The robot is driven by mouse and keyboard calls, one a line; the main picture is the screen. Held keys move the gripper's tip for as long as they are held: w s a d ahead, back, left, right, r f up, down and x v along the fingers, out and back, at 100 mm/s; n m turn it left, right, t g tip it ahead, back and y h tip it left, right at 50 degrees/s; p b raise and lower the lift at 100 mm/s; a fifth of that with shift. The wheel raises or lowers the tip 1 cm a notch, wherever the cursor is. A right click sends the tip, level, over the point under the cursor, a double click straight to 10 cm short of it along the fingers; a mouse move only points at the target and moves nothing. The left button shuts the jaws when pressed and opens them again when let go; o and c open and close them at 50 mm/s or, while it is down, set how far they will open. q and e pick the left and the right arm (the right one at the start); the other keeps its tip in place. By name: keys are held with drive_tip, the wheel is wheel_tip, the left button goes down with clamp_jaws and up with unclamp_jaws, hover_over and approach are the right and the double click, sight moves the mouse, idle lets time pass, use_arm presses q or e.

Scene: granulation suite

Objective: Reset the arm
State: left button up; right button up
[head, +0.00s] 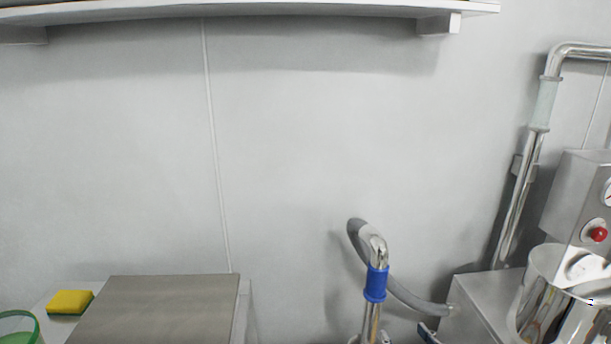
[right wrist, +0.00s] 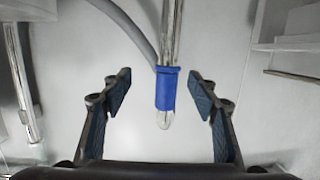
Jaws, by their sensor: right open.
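My right gripper (right wrist: 160,94) is open in the right wrist view, its two blue-padded fingers spread wide apart. A metal pipe with a blue sleeve (right wrist: 167,88) shows between the fingers in that picture, with a gap on both sides. I cannot tell how far beyond the fingertips it is. In the head view the blue-sleeved pipe (head: 376,283) stands at the bottom centre, its bent top joined to a grey hose. A small part of my right gripper (head: 429,333) shows at the bottom edge, just right of the pipe. My left gripper is out of view.
A steel machine with a shiny bowl (head: 560,300) and a red button (head: 598,234) stands at the right, beside a tall pipe (head: 520,195). A yellow sponge (head: 70,302) and a green container (head: 18,328) are at lower left. A shelf (head: 250,10) runs overhead.

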drive_tip(key=s+a+f+g+h, duration=0.15)
drive_tip(key=s+f+g, duration=0.55)
drive_tip(key=s, duration=0.7)
drive_tip(key=s+a+f+g, duration=0.2)
drive_tip(key=s+f+g, duration=0.45)
drive_tip(key=s, duration=0.75)
wheel_tip(320, 180, down, 28)
drive_tip(key=s, duration=0.1)
drive_tip(key=s+d+f, duration=0.1)
drive_tip(key=s+f, duration=0.7)
drive_tip(key=s+d+f+n, duration=0.1)
drive_tip(key=s+d+f, duration=0.1)
drive_tip(key=s+f, duration=0.6)
drive_tip(key=shift+s+d+g, duration=0.3)
drive_tip(key=shift+s+g, duration=0.15)
drive_tip(key=shift+s, duration=0.1)
drive_tip(key=shift+h, duration=0.25)
